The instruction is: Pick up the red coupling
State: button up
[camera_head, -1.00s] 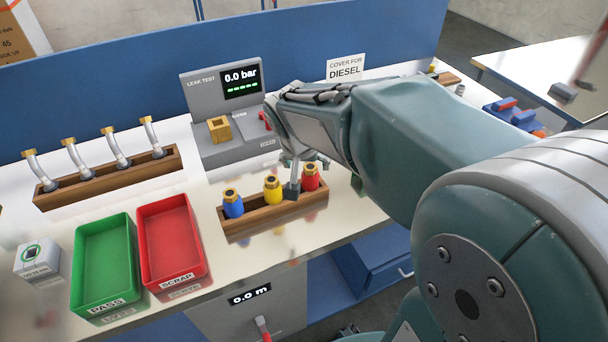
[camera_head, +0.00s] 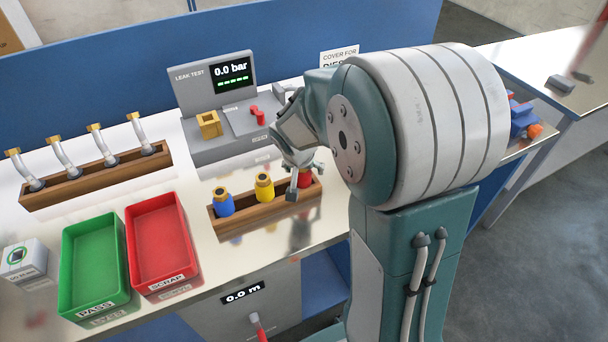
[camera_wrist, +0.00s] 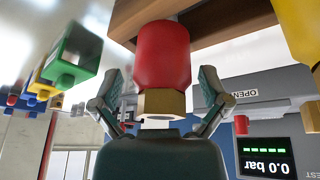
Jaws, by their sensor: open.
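The red coupling (camera_head: 306,179) stands in the right end of a wooden rack (camera_head: 262,214), beside the yellow coupling (camera_head: 264,186) and the blue coupling (camera_head: 224,202). My gripper (camera_head: 297,182) is over it and partly hides it in the head view. In the wrist view, which is upside down, the red coupling (camera_wrist: 163,55) with its brass nut (camera_wrist: 162,103) is in the middle. The open fingers of my gripper (camera_wrist: 160,92) are on either side of it, with a visible gap on each side.
A leak test unit (camera_head: 210,88) stands behind the rack. A green PASS tray (camera_head: 95,262) and a red SCRAP tray (camera_head: 160,243) lie to the left. A rack of hoses (camera_head: 95,180) is at the far left. Coloured blocks (camera_head: 522,118) lie at the right.

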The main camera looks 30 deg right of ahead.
jog(key=shift+a+f, duration=0.1)
jog(key=shift+a, duration=0.15)
jog(key=shift+c, duration=1)
jog(key=c, duration=1)
grip_shut()
